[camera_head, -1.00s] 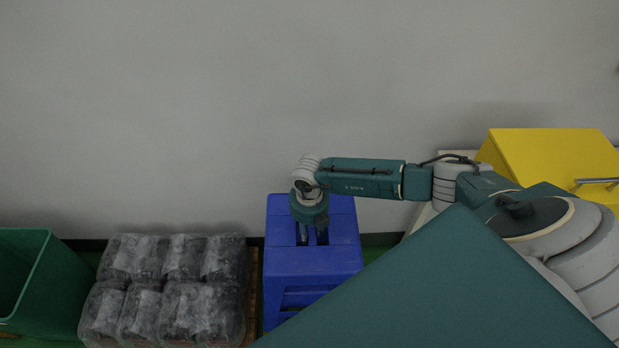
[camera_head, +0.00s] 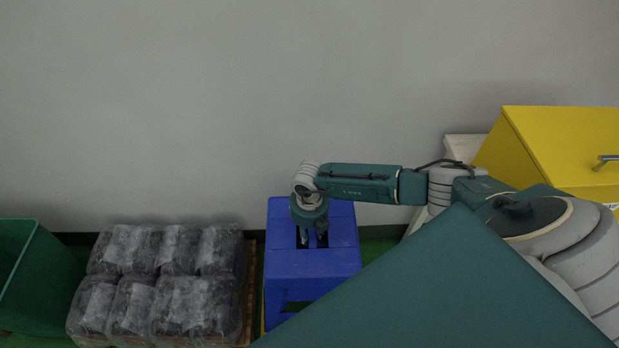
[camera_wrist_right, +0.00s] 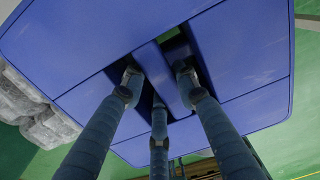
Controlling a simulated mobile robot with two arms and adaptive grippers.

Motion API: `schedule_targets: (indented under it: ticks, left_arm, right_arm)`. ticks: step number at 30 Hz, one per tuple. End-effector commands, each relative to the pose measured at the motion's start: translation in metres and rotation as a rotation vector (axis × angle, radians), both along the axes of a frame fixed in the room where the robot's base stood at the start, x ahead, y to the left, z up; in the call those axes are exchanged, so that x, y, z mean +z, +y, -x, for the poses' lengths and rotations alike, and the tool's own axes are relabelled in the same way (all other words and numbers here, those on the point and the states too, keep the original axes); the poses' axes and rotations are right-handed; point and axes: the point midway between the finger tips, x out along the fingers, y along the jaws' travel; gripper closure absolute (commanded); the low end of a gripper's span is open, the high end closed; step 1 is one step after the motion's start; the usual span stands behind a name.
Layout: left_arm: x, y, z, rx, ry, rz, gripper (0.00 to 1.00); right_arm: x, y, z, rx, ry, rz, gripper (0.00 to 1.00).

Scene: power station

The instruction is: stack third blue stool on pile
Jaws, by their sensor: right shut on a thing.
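A blue stool (camera_head: 312,270) is near the middle of the head view, its flat top facing up and its lower right part hidden by a dark green panel of mine. My right gripper (camera_head: 313,240) points down into the slots in the stool's top. In the right wrist view the fingers (camera_wrist_right: 160,90) pass into the slots on both sides of the central bar, and the blue top (camera_wrist_right: 240,50) fills much of the picture. The gripper is shut on the stool. I cannot tell the stool's height above the floor. No pile of stools can be made out. My left gripper is not in view.
Wrapped dark packs (camera_head: 165,285) on a wooden pallet stand close left of the stool. A green bin (camera_head: 45,275) is at far left, a yellow cabinet (camera_head: 560,150) at right. A grey wall (camera_head: 250,100) runs behind; little green floor shows.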

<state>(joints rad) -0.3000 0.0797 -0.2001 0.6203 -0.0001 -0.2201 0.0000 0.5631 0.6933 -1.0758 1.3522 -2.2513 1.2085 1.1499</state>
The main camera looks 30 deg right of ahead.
Motion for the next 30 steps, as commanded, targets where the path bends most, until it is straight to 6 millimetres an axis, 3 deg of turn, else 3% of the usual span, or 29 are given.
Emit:
schedule_targets:
  ticks: [13, 14, 16, 25, 30]
  left_arm:
    - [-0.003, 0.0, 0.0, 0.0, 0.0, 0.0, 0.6]
    - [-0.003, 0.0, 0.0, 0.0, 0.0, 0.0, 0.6]
    - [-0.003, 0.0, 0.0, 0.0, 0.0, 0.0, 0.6]
    - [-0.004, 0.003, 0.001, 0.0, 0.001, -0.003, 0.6]
    - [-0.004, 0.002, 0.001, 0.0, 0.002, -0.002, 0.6]
  right_arm:
    - [-0.003, 0.001, -0.002, 0.0, -0.004, -0.002, 1.0]
    - [-0.003, 0.001, -0.002, 0.0, -0.005, -0.002, 0.65]
    - [-0.003, 0.001, -0.002, 0.0, -0.003, -0.001, 0.51]
    - [-0.005, 0.0, 0.001, 0.0, 0.002, 0.0, 0.49]
    - [0.01, 0.0, -0.001, 0.001, -0.002, -0.001, 0.49]
